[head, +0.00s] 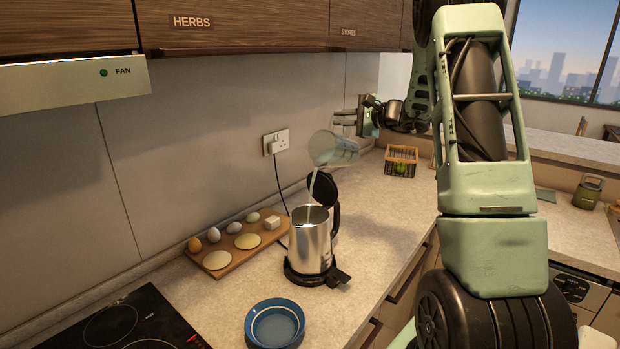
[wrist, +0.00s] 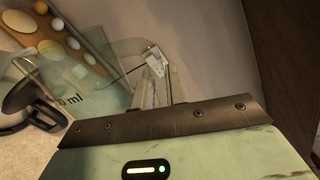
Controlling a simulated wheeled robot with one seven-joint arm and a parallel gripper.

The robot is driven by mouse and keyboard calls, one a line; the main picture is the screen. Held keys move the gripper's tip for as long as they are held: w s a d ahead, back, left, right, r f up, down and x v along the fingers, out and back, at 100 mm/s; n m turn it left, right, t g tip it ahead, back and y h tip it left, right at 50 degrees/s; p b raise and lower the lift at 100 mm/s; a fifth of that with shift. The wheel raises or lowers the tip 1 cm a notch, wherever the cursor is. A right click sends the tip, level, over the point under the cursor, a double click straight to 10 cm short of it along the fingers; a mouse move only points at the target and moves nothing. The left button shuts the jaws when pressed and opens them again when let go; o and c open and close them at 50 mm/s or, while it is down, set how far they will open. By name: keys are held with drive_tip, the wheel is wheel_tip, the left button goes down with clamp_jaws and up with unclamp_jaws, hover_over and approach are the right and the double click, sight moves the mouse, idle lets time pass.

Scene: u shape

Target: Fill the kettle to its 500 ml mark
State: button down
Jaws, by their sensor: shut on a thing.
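The steel kettle (head: 311,243) stands upright on its black base (head: 306,275) on the counter, with its black lid (head: 323,187) open. My gripper (head: 345,122) is above and behind the kettle, shut on a clear measuring jug (head: 335,150). The jug is tilted towards the left, and a thin stream of water (head: 312,184) runs from its lip down into the kettle's mouth. The jug (wrist: 107,98) also shows in the wrist view, with part of an "ml" marking readable. The kettle's water level and its 500 ml mark cannot be made out.
A wooden board (head: 234,247) with eggs and round pale pieces lies left of the kettle. A blue bowl (head: 275,325) is in front, and a black hob (head: 120,325) at front left. A wire basket (head: 401,162) stands behind. A wall socket (head: 276,142) has a cable hanging down.

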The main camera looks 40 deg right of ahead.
drive_tip(key=shift+a+r+n, duration=0.3)
drive_tip(key=shift+a+r, duration=0.05)
drive_tip(key=shift+r, duration=0.15)
idle(0.5)
drive_tip(key=shift+a+r+b, duration=0.2)
drive_tip(key=shift+a+b, duration=0.35)
drive_tip(key=shift+b, duration=0.1)
idle(0.4)
